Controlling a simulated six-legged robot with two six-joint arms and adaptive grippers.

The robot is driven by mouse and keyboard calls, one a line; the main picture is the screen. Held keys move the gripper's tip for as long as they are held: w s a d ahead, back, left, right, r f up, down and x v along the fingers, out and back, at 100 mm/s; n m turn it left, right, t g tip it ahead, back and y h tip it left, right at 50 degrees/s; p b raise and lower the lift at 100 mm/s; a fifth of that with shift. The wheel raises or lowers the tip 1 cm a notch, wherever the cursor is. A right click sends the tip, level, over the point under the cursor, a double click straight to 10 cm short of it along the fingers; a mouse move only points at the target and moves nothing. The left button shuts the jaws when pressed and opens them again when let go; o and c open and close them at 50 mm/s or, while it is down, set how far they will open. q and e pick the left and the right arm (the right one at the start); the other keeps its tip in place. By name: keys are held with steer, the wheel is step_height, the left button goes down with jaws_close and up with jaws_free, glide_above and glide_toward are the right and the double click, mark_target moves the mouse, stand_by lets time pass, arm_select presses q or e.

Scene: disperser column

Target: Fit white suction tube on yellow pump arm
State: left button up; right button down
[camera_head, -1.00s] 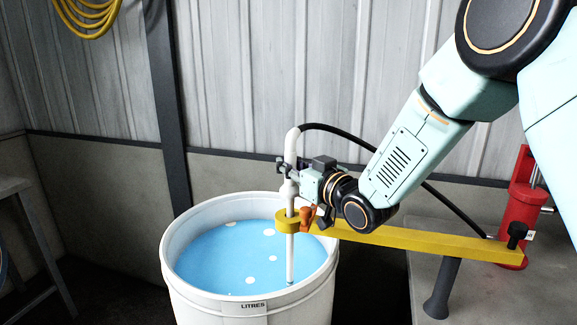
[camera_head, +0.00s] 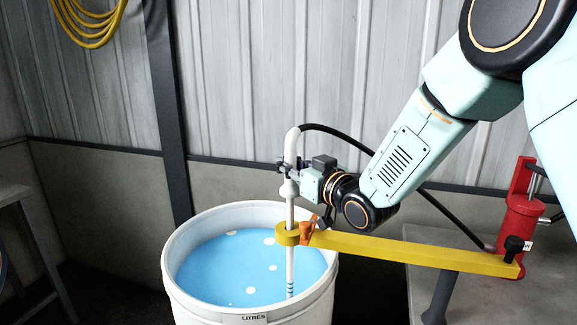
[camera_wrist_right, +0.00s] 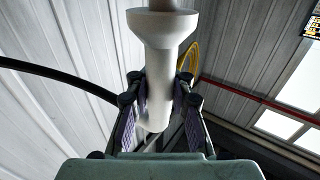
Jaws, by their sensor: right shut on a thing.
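The white suction tube (camera_head: 289,210) stands upright, bent over at its top into a black hose. It passes through the yellow ring (camera_head: 288,236) at the left end of the yellow pump arm (camera_head: 410,252). Its wider collar is above the ring, with a gap between. Its lower end, with blue bands, is inside the white barrel (camera_head: 325,285). My right gripper (camera_head: 290,175) is shut on the tube above the ring. In the right wrist view the tube (camera_wrist_right: 155,110) lies between both fingers (camera_wrist_right: 160,92). My left gripper is in neither view.
An orange lever (camera_head: 307,231) sits beside the ring. The black hose (camera_head: 450,205) runs behind my right arm to the red pump (camera_head: 517,215) on a grey bench at right. The barrel holds blue liquid (camera_head: 235,265). A yellow hose coil (camera_head: 92,25) hangs at upper left.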

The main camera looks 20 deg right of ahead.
step_height(320, 180, up, 24)
steer(key=p, duration=1.7)
steer(key=shift+f+p, duration=0.25)
steer(key=shift+p, duration=0.15)
stand_by(3.8)
steer(key=shift+w, duration=0.1)
stand_by(1.0)
